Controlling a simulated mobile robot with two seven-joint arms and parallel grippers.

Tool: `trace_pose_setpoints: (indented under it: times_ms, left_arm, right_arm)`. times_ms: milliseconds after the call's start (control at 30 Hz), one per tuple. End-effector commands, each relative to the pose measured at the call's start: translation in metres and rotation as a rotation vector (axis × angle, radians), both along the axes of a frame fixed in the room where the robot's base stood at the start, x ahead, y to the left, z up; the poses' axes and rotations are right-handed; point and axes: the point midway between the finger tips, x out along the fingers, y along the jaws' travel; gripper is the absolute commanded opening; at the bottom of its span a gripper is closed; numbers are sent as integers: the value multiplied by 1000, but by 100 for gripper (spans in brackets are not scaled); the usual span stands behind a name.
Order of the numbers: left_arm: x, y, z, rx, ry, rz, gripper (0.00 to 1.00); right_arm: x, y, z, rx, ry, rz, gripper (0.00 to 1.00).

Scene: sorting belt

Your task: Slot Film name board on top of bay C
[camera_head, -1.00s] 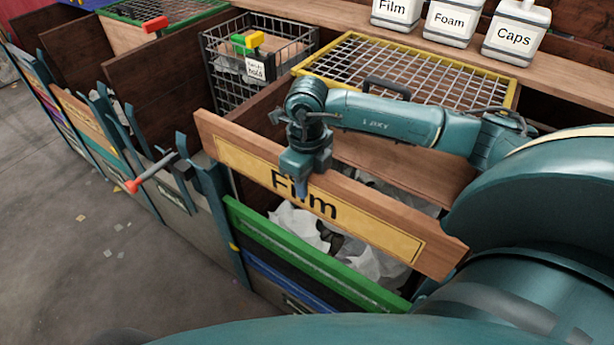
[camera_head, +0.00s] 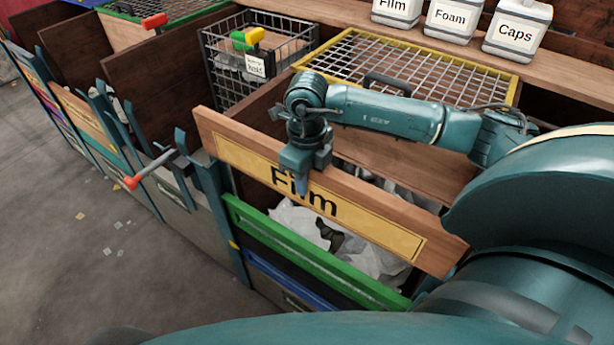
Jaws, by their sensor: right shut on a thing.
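The Film name board (camera_head: 385,228) is a long wooden plank with a yellow label reading "Film". My right gripper (camera_head: 302,182) is shut on its upper edge, near the middle, and covers part of the lettering. The board is held tilted across the front of a bay, above its green front rail (camera_head: 300,250). A gap with white film scraps shows between board and rail. Its left end is close to a teal post (camera_head: 212,190); I cannot tell whether they touch. No bay letter is readable. My left gripper is not in view.
A wire basket (camera_head: 225,85) with green and yellow pieces stands behind the board. A yellow-framed mesh lid (camera_head: 430,62) lies further back. A red-tipped lever (camera_head: 131,183) sticks out left of the board. Labelled jugs (camera_head: 517,32) stand on the back shelf.

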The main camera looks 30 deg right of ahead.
Motion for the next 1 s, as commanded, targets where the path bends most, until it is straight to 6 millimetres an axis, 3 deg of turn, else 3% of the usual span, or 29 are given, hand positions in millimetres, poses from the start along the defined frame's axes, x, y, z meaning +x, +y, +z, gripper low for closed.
trace_pose_setpoints:
  times_ms: [67, 1000]
  left_arm:
    - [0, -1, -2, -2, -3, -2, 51]
    - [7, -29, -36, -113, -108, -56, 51]
  right_arm:
    - [1, 0, -1, 1, -5, 0, 0]
    - [1, 0, -116, 2, -5, 0, 0]
